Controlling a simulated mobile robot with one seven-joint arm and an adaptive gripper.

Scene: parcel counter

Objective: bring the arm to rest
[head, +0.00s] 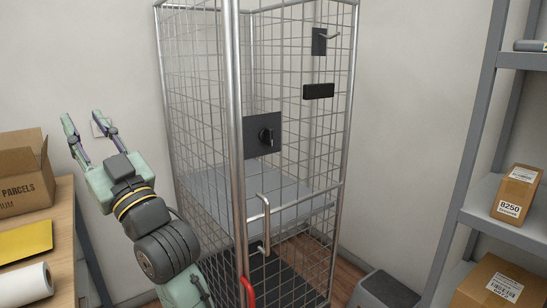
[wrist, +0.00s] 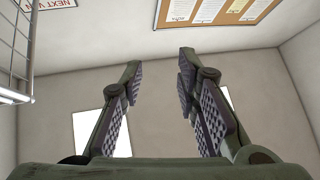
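My gripper (head: 84,128) is raised at the left of the head view, in front of the pale wall and left of the cage. Its two fingers point up and stand apart, with nothing between them. The wrist view also shows my gripper (wrist: 157,80) open and empty, with its fingers toward the upper wall. My arm comes up from the bottom of the head view and bends to the left. No contact between the gripper and anything else shows.
A wire cage (head: 290,130) with a lock plate (head: 262,135) and red handle (head: 248,291) stands right of my arm. A table (head: 62,225) with an open carton (head: 24,180) is at left. Shelves (head: 487,215) hold boxes at right. A noticeboard (wrist: 225,10) hangs high.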

